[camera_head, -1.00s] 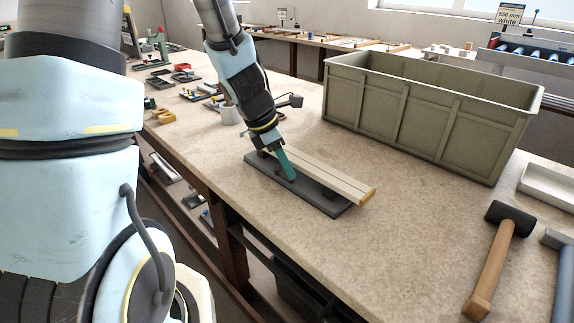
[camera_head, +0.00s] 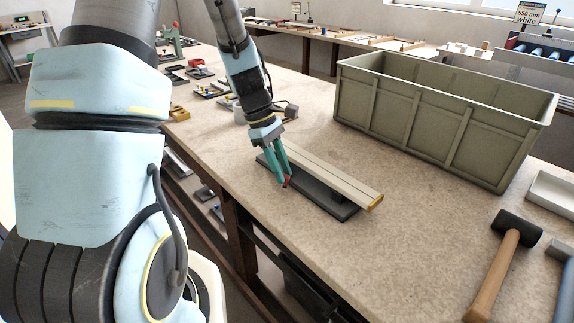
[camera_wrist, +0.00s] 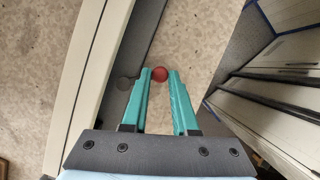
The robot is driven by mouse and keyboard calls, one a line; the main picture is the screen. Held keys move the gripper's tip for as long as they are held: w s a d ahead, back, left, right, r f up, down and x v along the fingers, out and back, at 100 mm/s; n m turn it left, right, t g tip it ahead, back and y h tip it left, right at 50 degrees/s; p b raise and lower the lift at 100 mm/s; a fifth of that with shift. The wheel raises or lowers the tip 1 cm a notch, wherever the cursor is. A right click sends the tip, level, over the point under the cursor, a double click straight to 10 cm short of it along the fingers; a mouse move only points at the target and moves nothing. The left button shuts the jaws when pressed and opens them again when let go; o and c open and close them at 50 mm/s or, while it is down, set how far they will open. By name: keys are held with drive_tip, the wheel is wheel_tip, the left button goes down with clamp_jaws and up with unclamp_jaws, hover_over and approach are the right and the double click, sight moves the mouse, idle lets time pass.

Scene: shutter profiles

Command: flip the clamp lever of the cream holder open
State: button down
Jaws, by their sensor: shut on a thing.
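The cream holder is a long dark grey base (camera_head: 318,200) on the bench, with a cream profile (camera_head: 335,175) lying along it. In the wrist view, the cream profile (camera_wrist: 92,70) runs up the left side, beside the dark base (camera_wrist: 150,25). My gripper (camera_head: 286,183) reaches down at the near long side of the base. Its teal fingers are shut on the red knob (camera_wrist: 159,74) of the clamp lever, which shows between the fingertips in the wrist view.
A large olive crate (camera_head: 430,115) stands behind the holder. A mallet (camera_head: 500,265) lies at the right, and small parts lie farther back on the left. The bench's near edge runs close to the base. Bare bench (camera_head: 420,240) lies right of the holder.

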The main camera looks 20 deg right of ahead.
drive_tip(key=shift+w+a+m+g+y+p, duration=0.15)
drive_tip(key=shift+w+a+m+y+p, duration=0.15)
drive_tip(key=shift+m, duration=0.55)
drive_tip(key=shift+w+a+m+g+y+p, duration=0.2)
drive_tip(key=shift+w+a+m+y, duration=0.1)
drive_tip(key=shift+m, duration=0.55)
drive_tip(key=c, duration=0.7)
unclamp_jaws()
drive_tip(key=b+v, duration=0.2)
drive_tip(key=v, duration=0.8)
drive_tip(key=shift+w+r, duration=0.1)
drive_tip(key=shift+r, duration=0.3)
drive_tip(key=shift+a, duration=0.15)
